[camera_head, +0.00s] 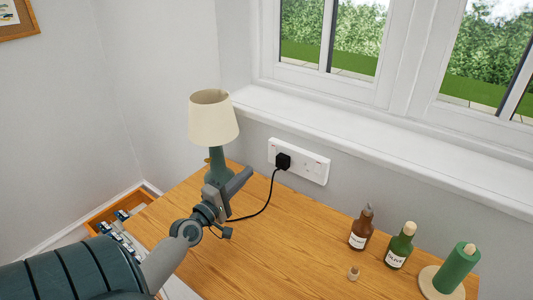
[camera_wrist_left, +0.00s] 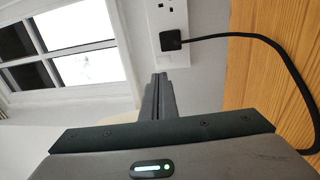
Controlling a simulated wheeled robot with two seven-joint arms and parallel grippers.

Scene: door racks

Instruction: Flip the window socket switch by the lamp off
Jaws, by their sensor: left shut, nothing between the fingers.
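The white double wall socket (camera_head: 312,168) is on the wall below the window sill, right of the lamp (camera_head: 213,118), which has a cream shade. A black plug (camera_head: 283,160) sits in its left outlet, and a black cable runs down from it. The switches are too small to tell on from off. My left gripper (camera_head: 246,173) is shut and empty, in front of the lamp's base and left of the socket in the picture. In the left wrist view its closed fingers (camera_wrist_left: 160,80) point toward the socket (camera_wrist_left: 158,20) and plug (camera_wrist_left: 172,40), apparently without touching. My right gripper is not in view.
The wooden table (camera_head: 290,240) has a brown bottle (camera_head: 360,230), a green bottle (camera_head: 399,247), a small cork-like piece (camera_head: 353,273) and a green roll on a stand (camera_head: 456,268) at the right. The white sill (camera_head: 370,145) juts out above the socket. The table's middle is clear.

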